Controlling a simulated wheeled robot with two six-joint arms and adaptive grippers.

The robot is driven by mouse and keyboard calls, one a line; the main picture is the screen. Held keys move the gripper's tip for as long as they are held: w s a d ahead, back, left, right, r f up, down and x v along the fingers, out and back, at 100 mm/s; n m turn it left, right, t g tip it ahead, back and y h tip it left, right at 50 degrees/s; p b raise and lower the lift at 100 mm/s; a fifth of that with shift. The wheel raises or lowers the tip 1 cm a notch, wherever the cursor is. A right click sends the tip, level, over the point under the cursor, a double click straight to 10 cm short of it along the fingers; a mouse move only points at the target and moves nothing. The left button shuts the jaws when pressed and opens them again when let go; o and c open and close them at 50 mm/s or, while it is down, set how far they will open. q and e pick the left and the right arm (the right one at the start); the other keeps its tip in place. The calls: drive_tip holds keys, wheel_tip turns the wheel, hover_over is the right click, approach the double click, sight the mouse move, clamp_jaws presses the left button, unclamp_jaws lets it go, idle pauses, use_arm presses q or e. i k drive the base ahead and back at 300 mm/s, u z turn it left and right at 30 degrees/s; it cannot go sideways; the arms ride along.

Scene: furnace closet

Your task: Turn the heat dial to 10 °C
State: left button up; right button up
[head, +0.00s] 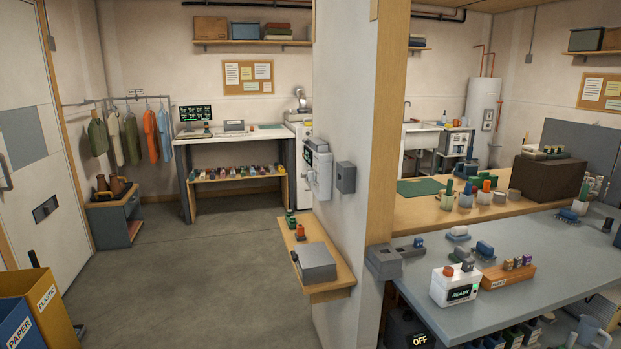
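No heat dial can be made out clearly, and no 10 °C mark is readable. A white wall unit (318,170) with a dark display on its upper part is mounted on the end of the partition wall, seen at a slant. A white cylindrical tank (482,105) with a small panel (488,119) stands in the far right corner. I cannot tell whether either one carries the dial. Neither of my grippers is in view.
A grey box (346,177) is on the partition beside the wall unit. A wooden shelf (330,291) juts out below, holding a grey case (317,262). A crowded grey counter (535,285) fills the right. The floor (205,270) at left centre is clear; bins (48,300) stand lower left.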

sight(312, 176)
drive_tip(key=u, duration=0.3)
drive_tip(key=i, duration=1.6)
drive_tip(key=z, duration=0.15)
